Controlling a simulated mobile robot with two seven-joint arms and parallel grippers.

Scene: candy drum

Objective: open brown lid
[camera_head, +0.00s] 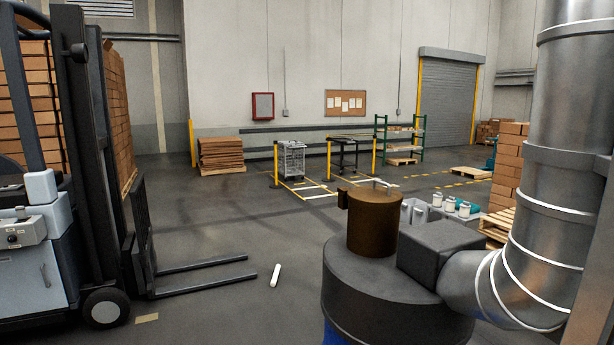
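A brown cylinder stands on top of a dark grey drum (365,285) at the lower right of the head view. Its flat brown lid (368,194) lies level across the top and looks closed. A small brown block (343,199) sticks out at the left of the rim. A small pale piece shows at the rim's far right. Neither of my grippers is in view.
A dark box and a thick silver pipe (575,160) crowd the drum's right side. A forklift (60,230) stands at left, its forks pointing toward the drum. Containers (450,205) stand behind the drum.

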